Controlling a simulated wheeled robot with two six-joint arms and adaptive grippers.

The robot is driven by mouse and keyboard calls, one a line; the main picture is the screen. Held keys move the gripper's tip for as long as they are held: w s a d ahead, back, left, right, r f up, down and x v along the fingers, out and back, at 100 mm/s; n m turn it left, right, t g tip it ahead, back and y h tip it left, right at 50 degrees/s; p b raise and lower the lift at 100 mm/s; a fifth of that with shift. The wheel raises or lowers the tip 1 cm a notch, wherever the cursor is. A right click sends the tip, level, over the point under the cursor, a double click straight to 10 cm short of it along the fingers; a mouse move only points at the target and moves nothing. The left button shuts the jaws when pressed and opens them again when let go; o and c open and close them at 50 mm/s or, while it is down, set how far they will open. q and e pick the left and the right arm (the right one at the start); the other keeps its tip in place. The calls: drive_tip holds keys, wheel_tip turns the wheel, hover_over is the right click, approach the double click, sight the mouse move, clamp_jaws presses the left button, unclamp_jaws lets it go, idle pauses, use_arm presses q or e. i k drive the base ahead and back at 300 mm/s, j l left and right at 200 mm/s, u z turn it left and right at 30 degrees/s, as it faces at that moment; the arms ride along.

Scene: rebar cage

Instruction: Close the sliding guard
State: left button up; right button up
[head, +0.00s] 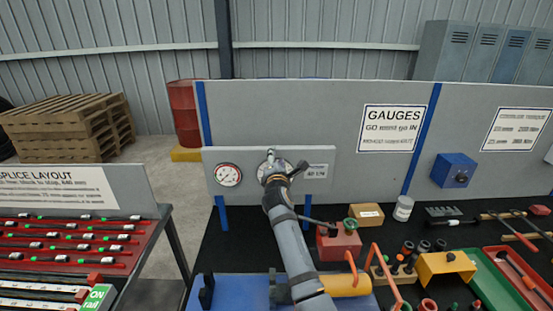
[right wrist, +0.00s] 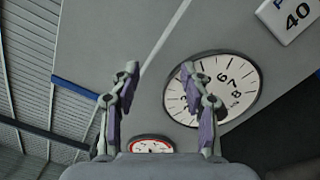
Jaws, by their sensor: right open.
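I cannot pick out the sliding guard for certain. A blue machine base (head: 232,288) with a yellow cylinder (head: 346,285) and orange bars (head: 386,272) beside it lies at the bottom of the head view, partly hidden by my right arm. My right gripper (head: 272,164) is at the grey gauge panel (head: 315,158), over a dial that it mostly hides. In the right wrist view its two fingers (right wrist: 158,95) are apart with nothing between them. The right finger overlaps the large white dial (right wrist: 238,78); contact cannot be told. My left gripper is not in view.
A small red-rimmed gauge (head: 228,175) sits left on the panel. On the black bench are a red block (head: 338,243), a yellow bracket (head: 446,266) and a red tray (head: 515,282). A rack of red rods (head: 70,240) stands left, with a floor gap between.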

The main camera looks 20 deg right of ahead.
sight(399, 302)
drive_tip(key=k+j, duration=0.2)
drive_tip(key=k, duration=0.3)
drive_tip(key=k+j, duration=0.2)
drive_tip(key=k, duration=0.25)
drive_tip(key=k+j, duration=0.25)
drive_tip(key=k, duration=0.25)
